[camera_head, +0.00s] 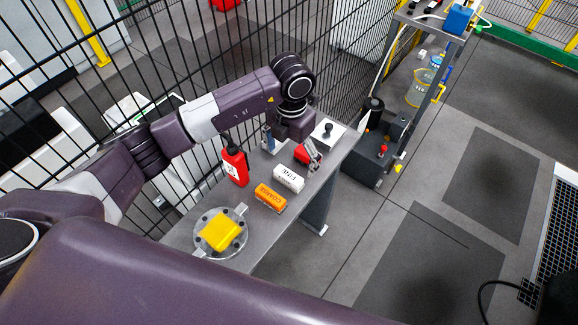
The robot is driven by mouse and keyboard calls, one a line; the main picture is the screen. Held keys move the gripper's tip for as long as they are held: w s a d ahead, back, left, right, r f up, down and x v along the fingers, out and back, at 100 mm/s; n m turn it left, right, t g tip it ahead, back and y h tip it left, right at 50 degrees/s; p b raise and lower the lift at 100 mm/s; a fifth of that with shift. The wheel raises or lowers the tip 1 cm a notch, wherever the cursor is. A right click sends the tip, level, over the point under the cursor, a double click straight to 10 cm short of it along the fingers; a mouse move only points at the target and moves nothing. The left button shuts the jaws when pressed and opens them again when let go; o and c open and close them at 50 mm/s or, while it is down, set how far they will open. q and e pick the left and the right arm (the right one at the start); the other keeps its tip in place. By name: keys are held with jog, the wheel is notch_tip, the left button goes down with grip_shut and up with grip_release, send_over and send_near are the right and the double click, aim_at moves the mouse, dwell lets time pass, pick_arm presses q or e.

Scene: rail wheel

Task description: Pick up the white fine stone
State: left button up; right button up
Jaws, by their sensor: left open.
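The white fine stone (288,179) lies on the grey bench, a white block with dark lettering on its side. My left gripper (290,151) is open above the far part of the bench, just beyond the white stone, with its fingers spread to either side. Nothing shows between its fingers, and it looks apart from the stone. My right gripper is not in view.
An orange block (270,197) lies nearer than the white stone. A yellow block (221,232) sits on a round clamped plate (208,250). A red bottle (235,164) stands left. A black wire fence (180,70) runs behind the bench (258,232).

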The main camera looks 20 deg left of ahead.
aim_at(288, 175)
pick_arm(q)
jog(key=f, duration=0.1)
jog(key=s+f+b, duration=0.1)
jog(key=f, duration=0.1)
jog(key=shift+f+b, duration=0.15)
jog(key=shift+b, duration=0.15)
notch_tip(288, 175, down, 4)
jog(key=shift+a+r+b, duration=0.1)
jog(key=shift+a+b, duration=0.05)
jog(key=shift+b, duration=0.85)
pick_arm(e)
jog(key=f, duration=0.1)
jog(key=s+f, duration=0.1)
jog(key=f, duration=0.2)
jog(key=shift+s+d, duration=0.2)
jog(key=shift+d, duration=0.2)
pick_arm(q)
jog(key=c, duration=0.7)
jog(key=shift+c, duration=1.2)
jog(key=shift+s, duration=0.1)
jog(key=c, duration=0.6)
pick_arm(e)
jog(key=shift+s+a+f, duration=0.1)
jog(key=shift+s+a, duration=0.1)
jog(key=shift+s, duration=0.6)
